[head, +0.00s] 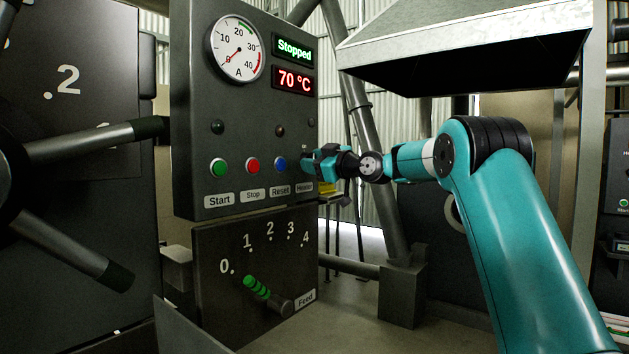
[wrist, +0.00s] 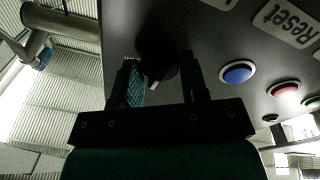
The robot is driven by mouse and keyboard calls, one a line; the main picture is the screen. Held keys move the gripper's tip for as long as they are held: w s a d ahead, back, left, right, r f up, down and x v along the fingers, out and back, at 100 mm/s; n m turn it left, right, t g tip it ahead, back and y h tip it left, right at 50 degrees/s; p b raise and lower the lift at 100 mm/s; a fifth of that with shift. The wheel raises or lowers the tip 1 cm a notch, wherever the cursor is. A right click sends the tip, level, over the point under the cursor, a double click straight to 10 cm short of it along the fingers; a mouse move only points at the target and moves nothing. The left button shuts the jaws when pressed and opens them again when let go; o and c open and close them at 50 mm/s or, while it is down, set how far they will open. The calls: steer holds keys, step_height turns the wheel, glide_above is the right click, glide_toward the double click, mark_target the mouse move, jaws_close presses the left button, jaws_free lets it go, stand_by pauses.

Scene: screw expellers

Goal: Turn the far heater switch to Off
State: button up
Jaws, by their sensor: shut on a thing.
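The heater switch (wrist: 156,62) is a black knob with a short white mark on the dark control panel (head: 245,120). In the wrist view it sits between the two fingers of my gripper (wrist: 162,78), which is shut on it. The white mark points down and slightly left in that view. In the head view my gripper (head: 310,163) is at the panel's right edge, just above the Heater label (head: 304,187), and hides the knob. The switch's position markings cannot be read. The display reads 70 °C (head: 293,80) and the one above reads Stopped (head: 294,50).
Green (head: 218,168), red (head: 253,166) and blue (head: 280,164) buttons sit left of my gripper. Below is the feed lever (head: 268,293) near 0. A metal hood (head: 470,40) hangs above my arm. Another dark panel (head: 618,165) stands at the right edge.

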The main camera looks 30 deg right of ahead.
steer(key=shift+f+n+b, duration=0.1)
steer(key=shift+n+b, duration=0.5)
steer(key=shift+b, duration=0.05)
steer(key=o, duration=0.9)
steer(key=b+v, duration=0.4)
steer(key=v, duration=1.3)
steer(key=shift+s+d+b, duration=0.15)
steer(key=shift+d+b, duration=0.05)
steer(key=shift+b, duration=0.1)
